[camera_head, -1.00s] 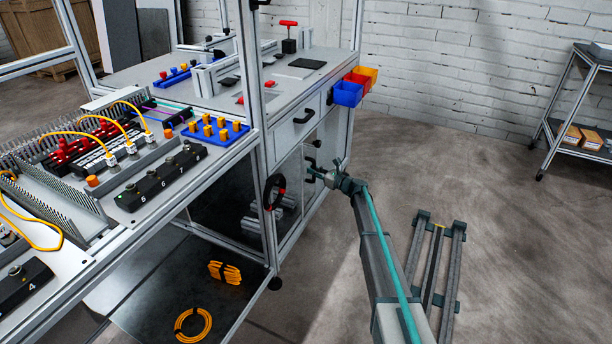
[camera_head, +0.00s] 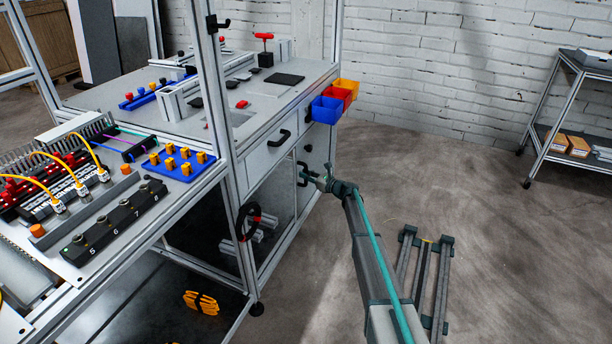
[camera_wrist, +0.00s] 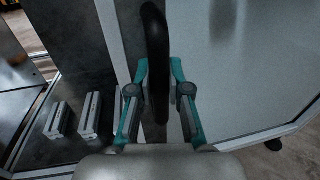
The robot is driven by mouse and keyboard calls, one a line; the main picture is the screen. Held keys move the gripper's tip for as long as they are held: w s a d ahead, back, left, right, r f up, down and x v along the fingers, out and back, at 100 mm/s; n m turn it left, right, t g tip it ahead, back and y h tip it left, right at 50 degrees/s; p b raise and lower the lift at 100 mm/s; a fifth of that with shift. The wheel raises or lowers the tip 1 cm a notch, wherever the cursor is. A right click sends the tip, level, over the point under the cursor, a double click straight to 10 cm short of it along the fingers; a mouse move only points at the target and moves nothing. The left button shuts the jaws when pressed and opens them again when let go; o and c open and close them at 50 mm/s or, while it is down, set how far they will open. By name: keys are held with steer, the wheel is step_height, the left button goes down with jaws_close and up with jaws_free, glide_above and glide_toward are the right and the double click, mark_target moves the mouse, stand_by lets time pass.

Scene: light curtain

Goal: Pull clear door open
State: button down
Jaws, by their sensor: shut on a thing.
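The clear door (camera_wrist: 240,85) fills the right of the wrist view as a pale, see-through panel in a light frame. Its black handle (camera_wrist: 155,50) stands upright between my fingers. My gripper (camera_wrist: 158,88) is shut on this handle. In the head view my gripper (camera_head: 318,178) is at the black handle (camera_head: 302,174), on the cabinet front below the drawer. I cannot tell exactly how far the door stands open.
A drawer (camera_head: 268,148) with a black handle is above. Blue, red and yellow bins (camera_head: 327,109) hang at the bench corner. A black and red ring (camera_head: 248,221) hangs at the left post. Open floor (camera_head: 460,200) lies right, with a shelf cart (camera_head: 570,120) at the far right.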

steer(key=c, duration=1.1)
jaws_free()
steer(key=v, duration=1.2)
steer(key=shift+r, duration=0.1)
